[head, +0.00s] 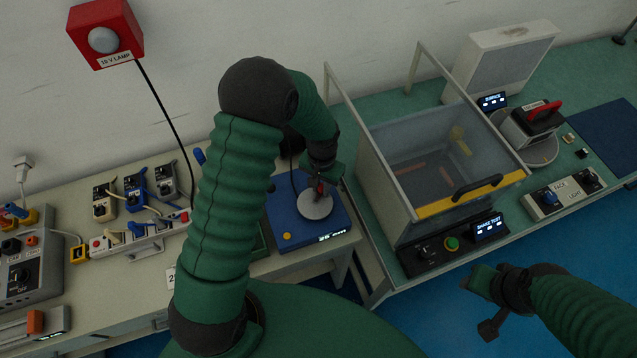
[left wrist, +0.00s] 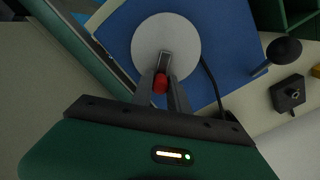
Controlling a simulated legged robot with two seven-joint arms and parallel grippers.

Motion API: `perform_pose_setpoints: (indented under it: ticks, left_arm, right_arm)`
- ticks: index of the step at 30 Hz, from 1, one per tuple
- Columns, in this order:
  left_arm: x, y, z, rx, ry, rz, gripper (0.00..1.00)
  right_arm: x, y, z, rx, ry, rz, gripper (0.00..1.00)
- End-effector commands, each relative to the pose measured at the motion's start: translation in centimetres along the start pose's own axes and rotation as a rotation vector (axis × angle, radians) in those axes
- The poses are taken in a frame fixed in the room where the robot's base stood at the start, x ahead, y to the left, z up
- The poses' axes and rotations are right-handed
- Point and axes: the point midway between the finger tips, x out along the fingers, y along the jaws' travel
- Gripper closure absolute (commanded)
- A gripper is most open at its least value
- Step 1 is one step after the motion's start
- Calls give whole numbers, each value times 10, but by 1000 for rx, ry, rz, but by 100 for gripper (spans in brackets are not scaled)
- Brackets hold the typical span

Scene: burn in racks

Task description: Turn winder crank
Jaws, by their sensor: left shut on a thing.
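A blue box (head: 285,225) with a round pale grey disc (head: 318,208) on top stands at the table edge in the middle of the head view. The left wrist view shows the disc (left wrist: 150,32) on the blue top (left wrist: 228,35), with a short metal crank arm (left wrist: 165,62) over it ending in a red knob (left wrist: 160,84). My left gripper (head: 319,186) is over the disc, its fingers closed on the red knob. My right gripper (head: 480,280) is in front of the right bench, apart from the box; its finger opening is unclear.
A clear-walled chamber (head: 405,170) with a yellow-edged front stands right of the blue box. A black cable (left wrist: 212,85) runs beside the disc. A black ball knob (left wrist: 284,50) stands near the box. Several plugs and switches sit on the left table (head: 125,275).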

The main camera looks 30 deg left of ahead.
Motion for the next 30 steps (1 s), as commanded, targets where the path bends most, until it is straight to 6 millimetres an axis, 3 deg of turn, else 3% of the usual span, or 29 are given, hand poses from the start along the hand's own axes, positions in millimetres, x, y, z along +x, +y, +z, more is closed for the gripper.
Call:
perform_pose_setpoints:
  ticks: [12, 28, 29, 30]
  left_arm:
    - [-2, 7, -1, 192, 6, -1, 100]
    - [-2, 7, -2, 216, 7, -2, 100]
    - [-2, 7, -2, 216, 7, -2, 79]
    - [-2, 7, -2, 216, 7, -2, 74]
  right_arm:
    - [-6, 0, -1, 0, 0, 0, 58]
    - [-6, 0, -2, 0, 0, 0, 58]
    - [-6, 0, -2, 0, 0, 0, 58]
    - [-6, 0, -2, 0, 0, 0, 58]
